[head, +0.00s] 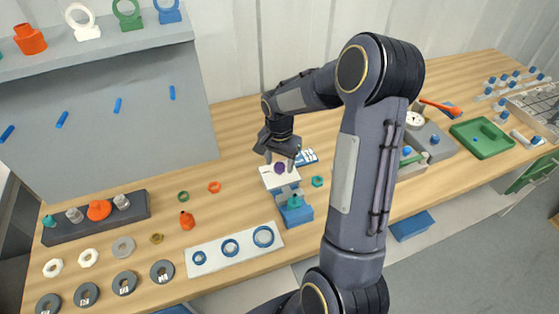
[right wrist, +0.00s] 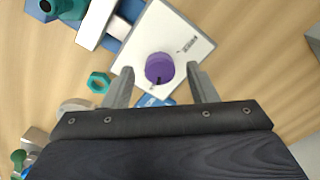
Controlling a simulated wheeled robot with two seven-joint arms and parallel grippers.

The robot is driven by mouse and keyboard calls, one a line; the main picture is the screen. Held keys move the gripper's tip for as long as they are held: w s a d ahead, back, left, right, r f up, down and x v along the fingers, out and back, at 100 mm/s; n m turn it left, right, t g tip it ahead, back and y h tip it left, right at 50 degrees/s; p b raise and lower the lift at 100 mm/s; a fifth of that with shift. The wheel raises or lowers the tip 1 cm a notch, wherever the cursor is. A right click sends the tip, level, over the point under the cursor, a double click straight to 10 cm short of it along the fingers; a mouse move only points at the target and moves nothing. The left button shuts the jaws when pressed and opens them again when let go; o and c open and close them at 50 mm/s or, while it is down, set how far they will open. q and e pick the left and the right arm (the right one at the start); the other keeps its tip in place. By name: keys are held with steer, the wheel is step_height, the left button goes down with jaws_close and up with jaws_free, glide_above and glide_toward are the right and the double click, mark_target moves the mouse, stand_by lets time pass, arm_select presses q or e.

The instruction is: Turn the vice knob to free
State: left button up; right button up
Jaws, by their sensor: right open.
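The vice knob is a purple round knob (head: 279,168) on a white plate (head: 270,182) near the middle of the table in the head view. In the right wrist view the purple knob (right wrist: 159,68) has a small dark mark at its lower edge, and the white plate (right wrist: 184,27) carries small print I cannot read. My right gripper (head: 278,158) is open above the plate. Its two fingers stand on either side of the knob, with gaps visible in the right wrist view (right wrist: 160,82). Whether the fingers are level with the knob I cannot tell. My left gripper is out of view.
A blue block with a teal part (head: 295,210) stands just in front of the plate. A teal nut (head: 317,181) lies to its right. A white board with blue rings (head: 236,249) and an orange bottle-like part (head: 187,220) are to the left. A green tray (head: 482,138) is far right.

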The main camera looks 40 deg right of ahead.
steer(key=shift+f, duration=0.3)
steer(key=c, duration=1)
steer(key=shift+o, duration=0.2)
